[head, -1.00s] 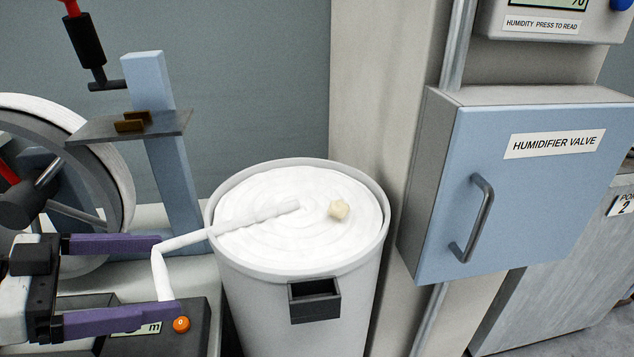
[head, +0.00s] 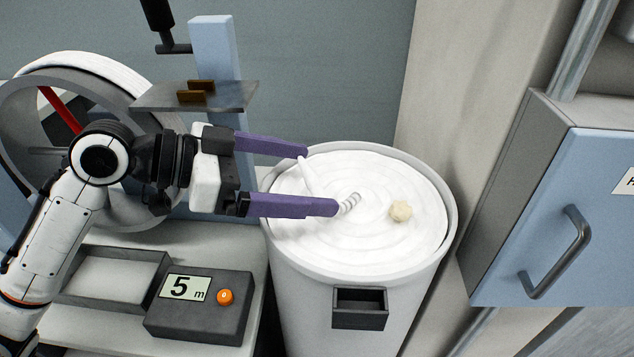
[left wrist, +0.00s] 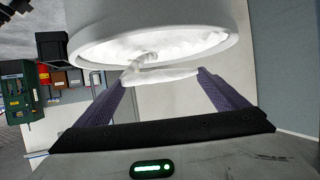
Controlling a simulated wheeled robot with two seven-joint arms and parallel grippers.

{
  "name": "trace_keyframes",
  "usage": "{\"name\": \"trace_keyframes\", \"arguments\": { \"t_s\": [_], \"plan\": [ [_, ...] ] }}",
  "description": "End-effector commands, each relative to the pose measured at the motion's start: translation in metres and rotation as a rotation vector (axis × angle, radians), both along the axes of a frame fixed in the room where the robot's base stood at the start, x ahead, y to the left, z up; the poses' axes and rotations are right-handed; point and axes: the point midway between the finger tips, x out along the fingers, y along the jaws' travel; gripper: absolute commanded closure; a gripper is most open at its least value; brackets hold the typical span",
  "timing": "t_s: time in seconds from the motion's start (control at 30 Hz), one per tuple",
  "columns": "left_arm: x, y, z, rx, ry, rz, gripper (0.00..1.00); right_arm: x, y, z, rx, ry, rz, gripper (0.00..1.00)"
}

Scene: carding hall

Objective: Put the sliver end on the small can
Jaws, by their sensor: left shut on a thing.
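The can (head: 300,305) is a white round tub filled with coiled white sliver (head: 385,170); its rim also shows in the left wrist view (left wrist: 85,42). My left gripper (head: 320,180), with purple fingers, is over the left part of the can's top. It is shut on the white sliver end (head: 307,176), which spans between the fingertips. In the left wrist view the sliver end (left wrist: 165,76) lies across between the fingers, near the can's mouth. A short twisted piece shows past the nearer fingertip. I cannot tell whether the sliver end touches the coils. My right gripper is not in view.
A small beige lump (head: 400,211) lies on the coils. A counter box (head: 198,305) reading 5 m, with an orange button, stands left of the can. A wheel (head: 95,75) and a blue post (head: 217,60) stand behind. A blue cabinet (head: 545,190) is at the right.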

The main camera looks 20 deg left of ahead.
Motion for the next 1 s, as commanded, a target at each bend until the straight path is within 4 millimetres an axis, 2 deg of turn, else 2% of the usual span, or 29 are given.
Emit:
{"name": "trace_keyframes", "arguments": {
  "t_s": [0.1,0.2,0.33,0.5,0.87,0.9,0.93,1.0],
  "plan": [
    [0.012,-0.015,0.002,-0.005,-0.001,0.000,0.28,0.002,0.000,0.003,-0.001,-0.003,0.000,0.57],
    [0.016,-0.020,0.000,-0.002,0.001,0.001,0.28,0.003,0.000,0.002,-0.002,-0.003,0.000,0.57],
    [0.017,-0.021,-0.011,-0.002,0.005,0.001,0.28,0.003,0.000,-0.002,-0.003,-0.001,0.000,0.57],
    [0.016,-0.021,-0.035,-0.004,0.006,0.001,0.28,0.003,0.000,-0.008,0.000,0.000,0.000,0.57],
    [0.016,-0.020,-0.039,0.000,0.002,0.001,0.28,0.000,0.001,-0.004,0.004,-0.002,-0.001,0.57],
    [0.016,-0.020,-0.040,-0.001,0.003,0.001,0.06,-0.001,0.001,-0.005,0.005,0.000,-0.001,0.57],
    [0.016,-0.020,-0.039,0.000,0.002,0.001,0.00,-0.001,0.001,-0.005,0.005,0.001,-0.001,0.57],
    [0.016,-0.020,-0.039,-0.001,0.003,0.001,0.00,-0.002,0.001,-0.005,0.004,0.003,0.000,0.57]
  ]
}}
